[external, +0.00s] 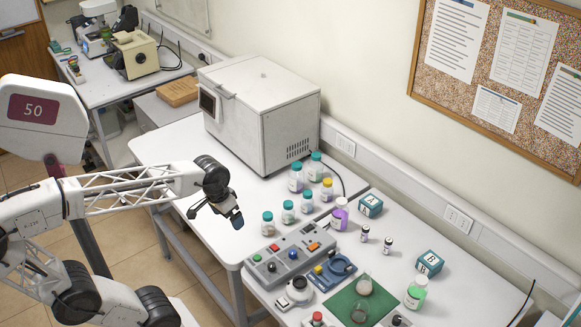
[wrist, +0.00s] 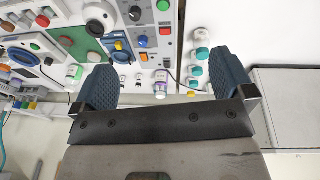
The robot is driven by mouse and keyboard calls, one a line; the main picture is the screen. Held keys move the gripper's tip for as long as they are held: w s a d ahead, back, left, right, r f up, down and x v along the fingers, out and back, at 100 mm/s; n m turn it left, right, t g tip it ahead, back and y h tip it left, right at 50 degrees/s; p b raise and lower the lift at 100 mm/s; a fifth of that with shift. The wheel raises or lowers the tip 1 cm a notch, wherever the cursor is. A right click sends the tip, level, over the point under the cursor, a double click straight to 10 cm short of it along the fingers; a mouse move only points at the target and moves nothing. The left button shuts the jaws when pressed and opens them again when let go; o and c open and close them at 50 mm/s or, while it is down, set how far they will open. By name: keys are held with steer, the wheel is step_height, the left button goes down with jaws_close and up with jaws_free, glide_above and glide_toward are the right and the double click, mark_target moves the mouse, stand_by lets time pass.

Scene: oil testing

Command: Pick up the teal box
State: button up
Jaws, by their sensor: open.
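Two teal boxes with white lettered labels stand on the white bench in the external view. Box A (external: 370,206) is near the wall, behind the purple bottle. Box B (external: 430,262) is farther right, behind the green bottle. I cannot make out either box in the wrist view. My gripper (external: 234,217) is in the air at the left edge of the bench, well to the left of both boxes. Its two fingers are spread apart with nothing between them in the wrist view (wrist: 163,82).
A grey control panel (external: 290,257), several capped bottles and two small vials stand between my gripper and the boxes. A purple bottle (external: 340,215) is close to box A, and a green bottle (external: 416,292) is close to box B. A large white oven (external: 262,115) stands behind.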

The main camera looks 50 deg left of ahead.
steer(key=w+d+r+n+g+h, duration=0.1)
steer(key=w+r+n, duration=0.1)
steer(key=w, duration=0.5)
steer(key=w+d+r+n+h, duration=0.2)
steer(key=w, duration=0.5)
steer(key=n+g+h, duration=0.1)
steer(key=n+h, duration=0.9)
steer(key=n, duration=0.3)
glide_above(367, 197)
steer(key=a, duration=0.2)
step_height(367, 197, down, 6)
step_height(367, 197, down, 22)
steer(key=shift+r, duration=0.1)
steer(key=shift+d, duration=0.1)
steer(key=shift+x, duration=2.4)
steer(key=shift+c, duration=0.3)
